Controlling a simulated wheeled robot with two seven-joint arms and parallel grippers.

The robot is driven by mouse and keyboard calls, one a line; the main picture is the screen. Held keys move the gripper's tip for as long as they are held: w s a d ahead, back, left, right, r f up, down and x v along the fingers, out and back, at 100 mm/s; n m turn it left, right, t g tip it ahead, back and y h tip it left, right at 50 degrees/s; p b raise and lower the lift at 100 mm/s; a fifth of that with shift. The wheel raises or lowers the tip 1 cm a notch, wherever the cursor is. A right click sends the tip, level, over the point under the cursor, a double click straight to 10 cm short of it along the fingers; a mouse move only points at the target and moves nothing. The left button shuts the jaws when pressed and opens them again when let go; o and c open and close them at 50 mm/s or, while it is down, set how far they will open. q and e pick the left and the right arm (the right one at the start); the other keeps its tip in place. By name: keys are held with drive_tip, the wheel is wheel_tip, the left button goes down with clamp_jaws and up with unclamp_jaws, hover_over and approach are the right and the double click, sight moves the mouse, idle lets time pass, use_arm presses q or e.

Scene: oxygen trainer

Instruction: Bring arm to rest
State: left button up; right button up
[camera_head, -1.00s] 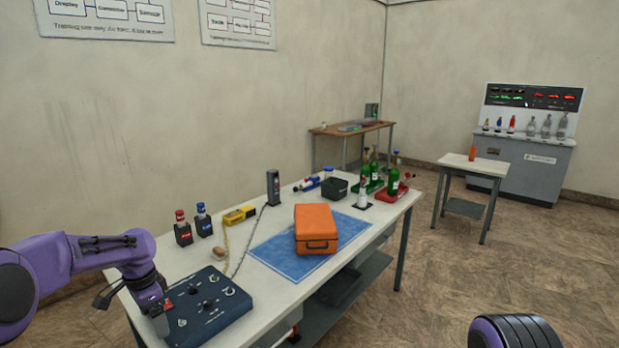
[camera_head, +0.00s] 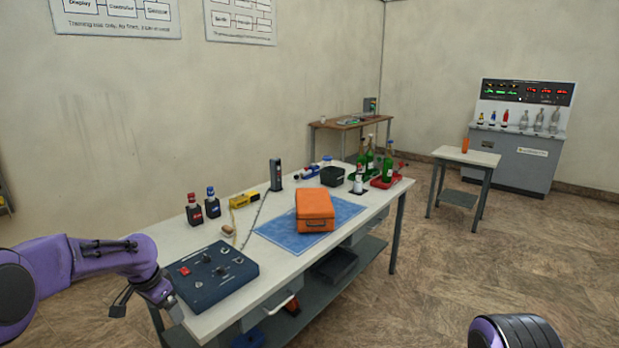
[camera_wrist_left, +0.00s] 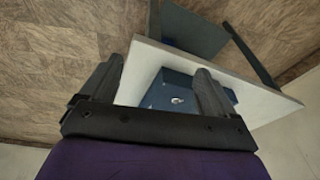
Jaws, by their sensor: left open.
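My left arm (camera_head: 90,258) comes in from the left in the head view, its purple links bent down at the wrist. The left gripper (camera_head: 172,308) hangs at the near left end of the white table (camera_head: 270,285), beside the dark blue control panel (camera_head: 212,277). In the left wrist view the gripper's two dark fingers (camera_wrist_left: 152,95) stand apart with nothing held between them. Part of the blue panel (camera_wrist_left: 170,92) and the table edge (camera_wrist_left: 145,62) show beyond them. Only a dark, purple-edged rounded part of my right side shows at the bottom; its gripper is out of view.
An orange case (camera_head: 315,208) lies on a blue mat (camera_head: 285,236). Red and blue capped bottles (camera_head: 194,212), a yellow device (camera_head: 243,200) and green bottles (camera_head: 388,166) stand on the table. A small side table (camera_head: 468,156) stands to the right. The floor (camera_head: 440,270) in front is clear.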

use_arm(q)
drive_tip(key=s+d+f+n+t+y, duration=0.1)
drive_tip(key=s+d+f+n+t, duration=0.15)
drive_tip(key=s+f+n, duration=0.4)
drive_tip(key=s+d+f+n+t+y, duration=0.1)
drive_tip(key=s+d+f+n+t, duration=0.15)
drive_tip(key=f, duration=0.75)
drive_tip(key=s+f+n+g, duration=0.1)
drive_tip(key=s+f, duration=0.2)
drive_tip(key=s, duration=0.7)
drive_tip(key=s+f+n+g+y+b, duration=0.1)
drive_tip(key=s+f, duration=0.2)
drive_tip(key=s, duration=0.8)
drive_tip(key=s+d+f+n+g+b, duration=0.1)
drive_tip(key=s+f+g, duration=0.1)
drive_tip(key=s, duration=0.9)
drive_tip(key=shift+f+y, duration=0.4)
drive_tip(key=shift+f, duration=0.1)
drive_tip(key=shift+d, duration=0.1)
